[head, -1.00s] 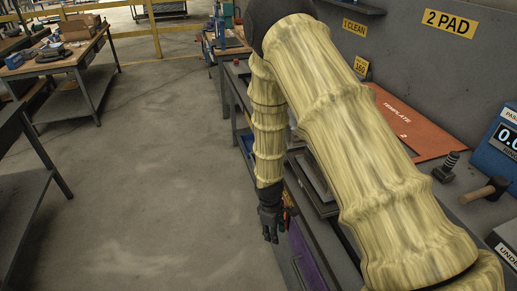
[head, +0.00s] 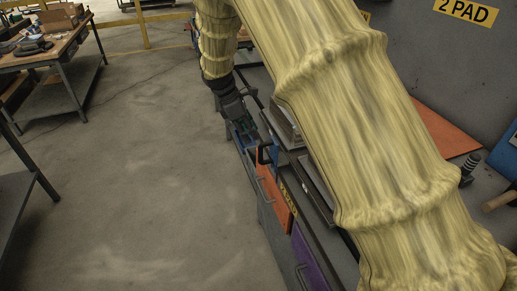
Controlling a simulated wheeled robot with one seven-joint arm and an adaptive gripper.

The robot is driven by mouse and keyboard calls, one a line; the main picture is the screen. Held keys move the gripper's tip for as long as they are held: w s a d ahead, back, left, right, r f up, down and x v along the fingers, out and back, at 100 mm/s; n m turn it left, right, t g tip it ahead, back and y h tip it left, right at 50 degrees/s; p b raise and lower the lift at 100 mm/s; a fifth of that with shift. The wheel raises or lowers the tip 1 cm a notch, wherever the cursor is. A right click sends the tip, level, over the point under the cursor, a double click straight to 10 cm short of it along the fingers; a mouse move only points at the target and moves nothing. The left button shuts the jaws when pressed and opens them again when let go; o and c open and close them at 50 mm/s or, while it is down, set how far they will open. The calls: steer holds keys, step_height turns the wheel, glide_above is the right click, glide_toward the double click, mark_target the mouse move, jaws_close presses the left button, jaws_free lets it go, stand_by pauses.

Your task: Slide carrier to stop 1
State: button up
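My gripper (head: 246,128) hangs from my arm at the front edge of the workbench, just left of upper centre. It points down toward a dark fitting with a black loop-shaped part (head: 265,152) at the bench edge. I cannot tell whether it touches this fitting, or whether its fingers are open or closed. The carrier and stop 1 cannot be made out for certain. My large yellowish arm hides much of the bench top.
Below the fitting, the bench front has an orange panel (head: 275,198) with a handle and a purple panel (head: 311,262). An orange board (head: 446,133) and a black-handled tool (head: 471,165) lie at right. A wooden table (head: 50,50) stands far left. The floor between is clear.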

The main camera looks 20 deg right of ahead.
mark_target(261, 152)
steer(key=shift+s+d+f+p, duration=0.25)
steer(key=shift+s+d+f, duration=0.05)
steer(key=shift+s+f, duration=0.2)
steer(key=shift+s+d+f+p, duration=0.2)
steer(key=shift+s+d+f, duration=0.05)
steer(key=shift+s+f, duration=0.25)
steer(key=x, duration=0.2)
steer(key=w+p+x, duration=0.1)
steer(key=x, duration=0.2)
steer(key=shift+f, duration=0.4)
steer(key=shift+s+d+f, duration=0.15)
steer(key=shift+f, duration=0.05)
steer(key=shift+d+f, duration=0.15)
steer(key=shift+f, duration=0.5)
steer(key=shift+r, duration=0.1)
steer(key=shift+c, duration=0.4)
jaws_close()
